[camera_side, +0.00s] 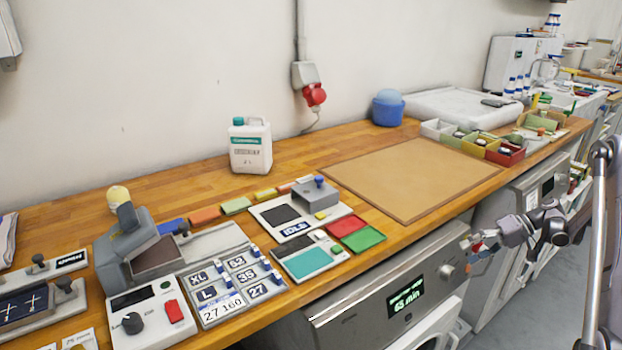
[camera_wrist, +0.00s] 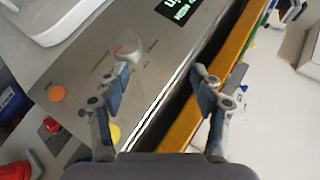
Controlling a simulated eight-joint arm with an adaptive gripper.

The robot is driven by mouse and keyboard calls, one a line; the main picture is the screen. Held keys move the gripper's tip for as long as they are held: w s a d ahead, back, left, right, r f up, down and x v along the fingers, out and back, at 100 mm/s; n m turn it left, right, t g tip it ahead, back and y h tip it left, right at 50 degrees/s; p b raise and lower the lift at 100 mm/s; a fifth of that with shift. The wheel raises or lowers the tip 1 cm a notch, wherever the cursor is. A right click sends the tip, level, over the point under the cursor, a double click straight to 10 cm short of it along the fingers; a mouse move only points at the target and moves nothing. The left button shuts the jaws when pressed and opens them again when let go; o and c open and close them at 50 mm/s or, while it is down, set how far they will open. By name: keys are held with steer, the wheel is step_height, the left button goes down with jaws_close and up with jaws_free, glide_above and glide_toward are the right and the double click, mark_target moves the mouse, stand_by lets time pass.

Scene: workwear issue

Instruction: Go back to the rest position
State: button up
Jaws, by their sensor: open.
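My gripper (camera_side: 478,245) is at the right of the side view. It appears in front of the worktop's front edge, near the control panel of the machine under the counter. In the wrist view my gripper (camera_wrist: 161,76) shows two fingers spread wide apart. Nothing is between them. Behind the fingers are the machine's grey panel (camera_wrist: 110,55) and the wooden worktop edge (camera_wrist: 205,98). No finger clearly touches either one.
The machine (camera_side: 375,300) has a lit display and a knob. On the wooden worktop (camera_side: 170,190) are a tan mat (camera_side: 415,175), a white canister (camera_side: 250,147), label devices and small coloured bins (camera_side: 505,153). Grey floor (camera_side: 540,310) lies clear below my gripper.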

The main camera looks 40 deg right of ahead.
steer(key=shift+r, duration=0.3)
steer(key=w+a+r+n+g+h, duration=0.1)
steer(key=w+a+r+g+h, duration=0.3)
steer(key=a+r, duration=0.85)
steer(key=s+a+r+n+t+h, duration=0.1)
steer(key=s+a+n+t+h, duration=0.1)
steer(key=a, duration=0.6)
steer(key=s+a+r+n+t+h, duration=0.2)
steer(key=s+a, duration=0.3)
steer(key=a, duration=0.4)
steer(key=shift+s+r+t+h, duration=0.25)
steer(key=shift+s+t+h, duration=0.05)
steer(key=shift+h, duration=0.1)
